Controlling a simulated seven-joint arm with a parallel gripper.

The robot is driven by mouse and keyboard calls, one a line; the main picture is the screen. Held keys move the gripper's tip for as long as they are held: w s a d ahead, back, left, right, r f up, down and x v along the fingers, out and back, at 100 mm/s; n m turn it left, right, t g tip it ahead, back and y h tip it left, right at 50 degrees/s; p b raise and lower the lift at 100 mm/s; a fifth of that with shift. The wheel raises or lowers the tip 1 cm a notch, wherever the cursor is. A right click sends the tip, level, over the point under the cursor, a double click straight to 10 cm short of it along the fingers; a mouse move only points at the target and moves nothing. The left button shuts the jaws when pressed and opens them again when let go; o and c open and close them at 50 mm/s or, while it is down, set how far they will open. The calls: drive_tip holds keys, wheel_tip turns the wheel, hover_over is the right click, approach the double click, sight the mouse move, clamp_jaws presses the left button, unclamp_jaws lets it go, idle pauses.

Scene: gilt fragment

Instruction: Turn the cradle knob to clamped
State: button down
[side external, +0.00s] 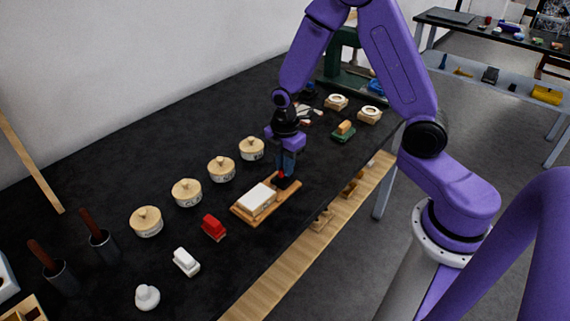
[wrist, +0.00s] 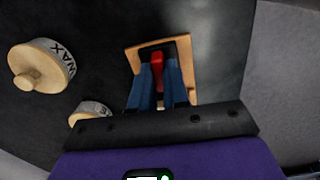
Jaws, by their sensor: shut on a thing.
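The cradle is a wooden board (side external: 238,209) with a white block (side external: 257,199) on it, near the table's front edge in the side view. At its far right end is a dark plate with a red knob (side external: 281,176). In the wrist view the red knob (wrist: 157,62) stands between my blue fingers, over the cradle's wood (wrist: 187,62). My gripper (side external: 285,172) points down over that end and is shut on the red knob; its fingertips (wrist: 158,75) sit on both sides of it. The knob's setting marks cannot be read.
Several lidded round wooden pots (side external: 186,192) stand left of the cradle. A red block (side external: 213,227), a white block (side external: 186,262) and a white knobbed piece (side external: 147,297) lie nearer. A green block with a yellow top (side external: 344,131) is beyond. Dark table is bare between them.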

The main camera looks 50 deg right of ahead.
drive_tip(key=shift+n, duration=0.3)
drive_tip(key=c, duration=1.1)
unclamp_jaws()
drive_tip(key=shift+r, duration=0.15)
wheel_tip(320, 180, up, 17)
drive_tip(key=shift+r, duration=0.1)
drive_tip(key=s+a+f+m, duration=0.1)
drive_tip(key=s, duration=0.7)
drive_tip(key=s+a+f+m, duration=0.1)
drive_tip(key=s+m, duration=0.1)
drive_tip(key=s, duration=0.6)
drive_tip(key=s+a+f+m, duration=0.1)
drive_tip(key=s+a+m, duration=0.1)
drive_tip(key=s, duration=0.6)
drive_tip(key=shift+s, duration=0.35)
